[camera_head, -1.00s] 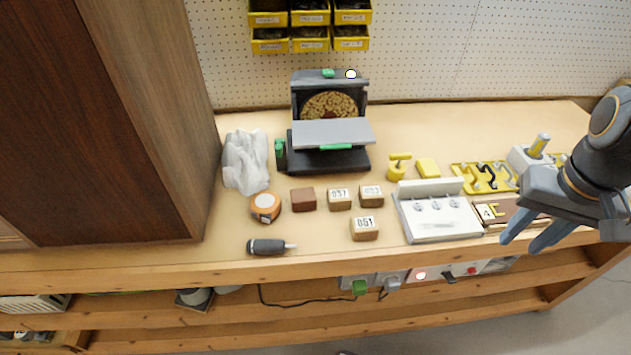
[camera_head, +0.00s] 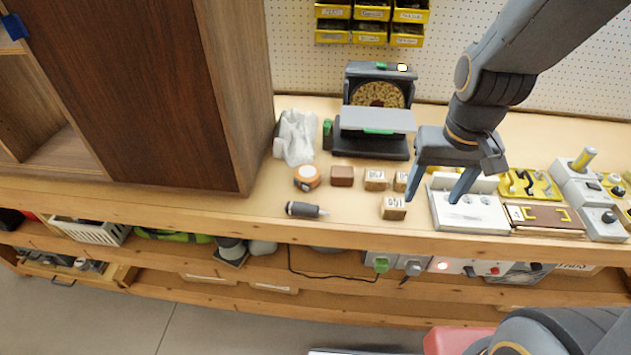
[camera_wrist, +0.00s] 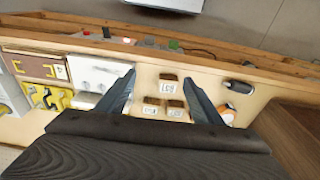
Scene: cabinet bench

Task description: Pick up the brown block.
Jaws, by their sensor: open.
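The plain brown block (camera_head: 341,176) sits on the bench between the orange tape measure (camera_head: 307,177) and the numbered blocks, in front of the grey machine. My gripper (camera_head: 432,200) is open and empty, above the bench to the right of the brown block and apart from it. It overlaps the white panel with knobs in the head view. In the wrist view my open fingers (camera_wrist: 159,74) frame numbered blocks. I cannot make out the brown block there; the right finger covers the area where it lies.
Numbered blocks (camera_head: 375,180) and (camera_head: 394,208) stand right of the brown block. A dark screwdriver (camera_head: 305,210) lies near the front edge. A crumpled white cloth (camera_head: 296,137) and the grey machine (camera_head: 377,122) stand behind. A tall wooden cabinet (camera_head: 150,90) bounds the left.

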